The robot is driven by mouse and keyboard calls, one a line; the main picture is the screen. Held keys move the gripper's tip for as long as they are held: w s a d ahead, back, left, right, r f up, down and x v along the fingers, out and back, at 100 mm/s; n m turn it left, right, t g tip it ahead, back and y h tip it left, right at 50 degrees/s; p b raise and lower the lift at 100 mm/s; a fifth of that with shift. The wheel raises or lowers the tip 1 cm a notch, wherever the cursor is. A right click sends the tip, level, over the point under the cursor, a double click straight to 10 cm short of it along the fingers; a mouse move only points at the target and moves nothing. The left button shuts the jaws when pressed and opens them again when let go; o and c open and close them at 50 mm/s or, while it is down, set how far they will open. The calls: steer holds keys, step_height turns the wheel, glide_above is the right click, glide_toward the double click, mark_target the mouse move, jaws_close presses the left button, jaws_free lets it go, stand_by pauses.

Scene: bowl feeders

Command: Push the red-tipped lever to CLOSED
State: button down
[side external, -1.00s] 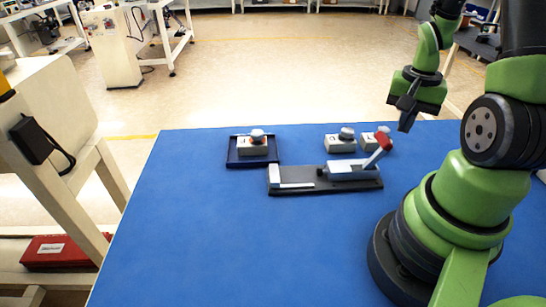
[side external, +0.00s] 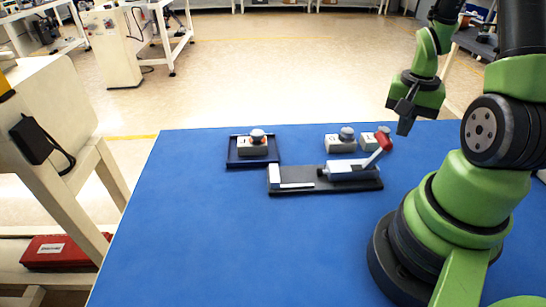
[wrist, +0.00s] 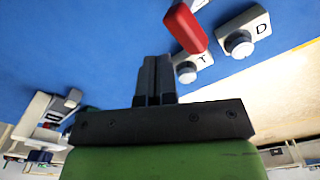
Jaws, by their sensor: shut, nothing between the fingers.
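The red-tipped lever (side external: 383,143) stands tilted up and to the right from a grey clamp body on a dark base plate (side external: 340,187). A white block stands at the left end of that plate. In the wrist view the red tip (wrist: 186,27) is just beyond and right of my fingers. My gripper (side external: 405,124) is shut and empty, above and to the right of the lever, apart from it. Its closed fingers also show in the wrist view (wrist: 154,75). No CLOSED marking is readable.
Two grey boxes with round knobs (side external: 340,144) stand behind the clamp; the wrist view shows letters T and D (wrist: 241,37) on them. A similar box sits in a dark blue tray (side external: 232,162) to the left. The front of the blue table is clear.

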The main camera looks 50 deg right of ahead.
mark_target(380, 138)
steer(key=shift+f, duration=1.6)
steer(key=shift+w+a, duration=1.9)
steer(key=shift+w, duration=0.05)
steer(key=shift+s+d, duration=0.1)
steer(key=shift+s, duration=0.05)
steer(key=shift+s+d, duration=0.25)
steer(key=shift+r, duration=4.05)
